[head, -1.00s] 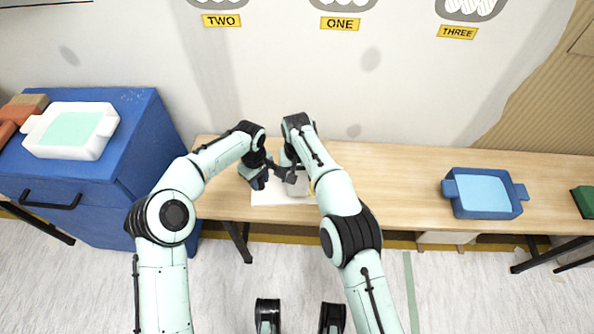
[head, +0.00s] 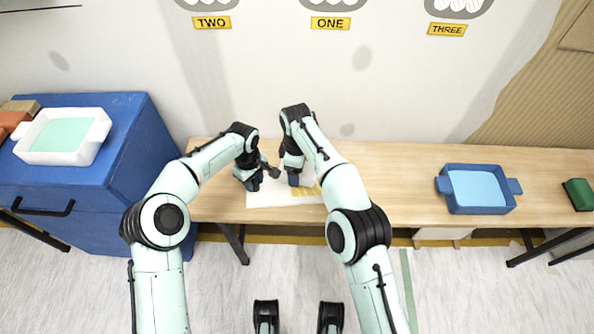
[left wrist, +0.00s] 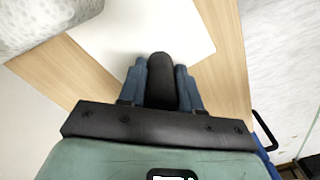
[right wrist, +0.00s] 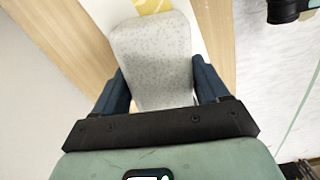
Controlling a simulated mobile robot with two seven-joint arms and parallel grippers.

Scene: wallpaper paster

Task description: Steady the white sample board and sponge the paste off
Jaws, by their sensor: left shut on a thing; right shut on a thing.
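The white sample board (head: 262,200) lies flat on the wooden table, with yellow paste (head: 303,192) on its right part. The board (left wrist: 150,25) and paste (right wrist: 152,5) also show in the wrist views. My left gripper (head: 254,182) is over the board's left part, shut on a dark rounded object (left wrist: 162,80), which I cannot identify for sure. My right gripper (head: 293,178) is over the middle of the board, shut on a pale speckled sponge (right wrist: 152,60). The sponge's underside is hidden, so I cannot tell whether it touches the board.
A white tray (head: 100,131) stands on the blue cabinet (head: 128,150) at the left. A blue tray (head: 480,206) and a green block (head: 578,194) are on the right of the wooden table (head: 400,190). The table between the board and blue tray is clear.

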